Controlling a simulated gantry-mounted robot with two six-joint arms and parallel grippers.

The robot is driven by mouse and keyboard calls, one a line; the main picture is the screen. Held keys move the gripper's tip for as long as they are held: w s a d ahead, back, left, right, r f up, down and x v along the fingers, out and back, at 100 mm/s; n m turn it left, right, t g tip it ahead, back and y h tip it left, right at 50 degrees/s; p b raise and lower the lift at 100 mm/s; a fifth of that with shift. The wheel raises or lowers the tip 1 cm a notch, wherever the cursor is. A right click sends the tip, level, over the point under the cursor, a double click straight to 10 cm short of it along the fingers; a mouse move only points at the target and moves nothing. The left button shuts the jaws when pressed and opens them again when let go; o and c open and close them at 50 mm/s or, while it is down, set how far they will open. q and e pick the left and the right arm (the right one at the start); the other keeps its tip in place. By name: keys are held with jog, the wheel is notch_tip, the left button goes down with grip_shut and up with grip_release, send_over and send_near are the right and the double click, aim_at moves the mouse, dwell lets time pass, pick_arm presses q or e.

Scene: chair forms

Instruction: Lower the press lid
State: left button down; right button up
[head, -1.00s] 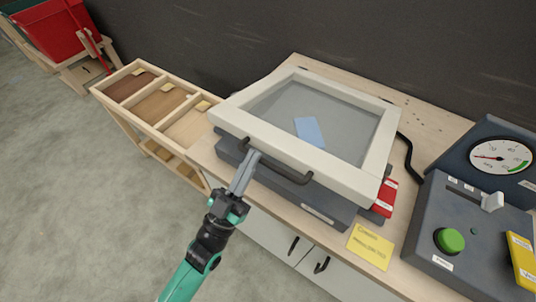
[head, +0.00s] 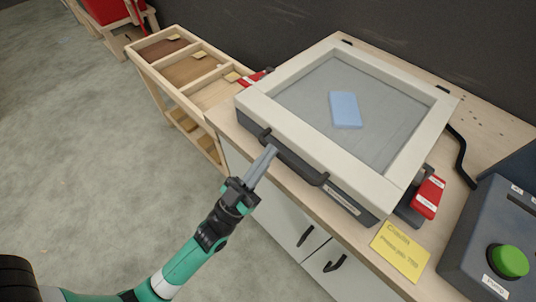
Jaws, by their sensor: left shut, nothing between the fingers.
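The press lid (head: 388,181) is a pale frame around a grey see-through sheet, with a dark bar handle (head: 292,160) on its front edge. It lies down on the dark press base (head: 352,202), with no clear gap seen at the front. A light blue rectangular piece (head: 345,110) shows in the middle of the sheet. My left gripper (head: 269,153) is shut and empty. Its fingertips are just in front of the handle's left end; whether they touch it I cannot tell. My right gripper is not in view.
A red latch (head: 428,196) stands at the press's right corner, and another red latch (head: 256,77) at the left. A yellow note (head: 400,250) lies on the bench front. A control box with a green button (head: 509,261) is at right. A wooden divided rack (head: 170,58) stands left.

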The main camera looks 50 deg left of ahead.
pick_arm(q)
jog(key=shift+w+f+g, duration=0.25)
jog(key=shift+f+g, duration=0.05)
jog(key=shift+f, duration=0.6)
notch_tip(320, 180, up, 6)
jog(key=s+p, duration=0.2)
jog(key=p, duration=0.2)
jog(key=s+f, duration=0.5)
jog(key=f, duration=0.3)
jog(key=shift+s+d, duration=0.35)
